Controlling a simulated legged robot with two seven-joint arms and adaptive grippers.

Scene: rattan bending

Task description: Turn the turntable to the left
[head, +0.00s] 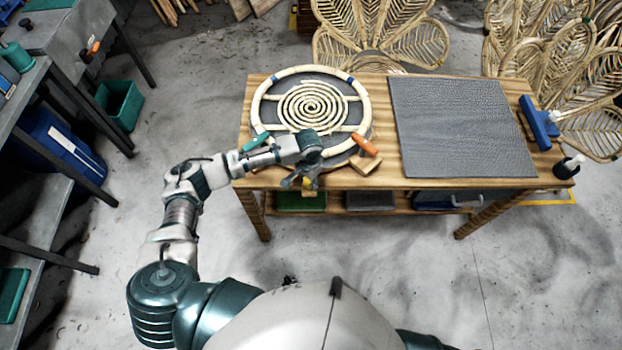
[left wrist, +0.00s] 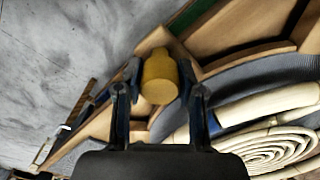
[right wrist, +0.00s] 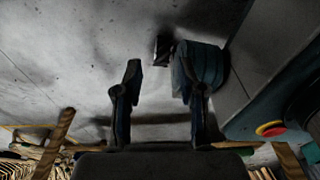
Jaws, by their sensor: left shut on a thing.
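The turntable (head: 338,160) is a dark grey disc at the left of the wooden table. A pale rattan ring and spiral (head: 310,106) lie on it. A yellow knob (head: 308,189) is at the table's front edge, by the near side of the disc. My left gripper (head: 300,182) is there, shut on the knob. In the left wrist view the knob (left wrist: 159,82) sits between the two fingers, with the disc's grey edge (left wrist: 258,72) beside it. My right gripper (right wrist: 157,80) shows only in the right wrist view; its fingers are apart with nothing between them.
A green-handled tool (head: 255,142) and an orange-handled one (head: 365,145) lie by the ring. A grey mat (head: 462,125) covers the table's right part, with a blue tool (head: 540,123) and dark bottle (head: 568,166) beyond. Workbenches (head: 62,40) stand left; the floor in front is clear.

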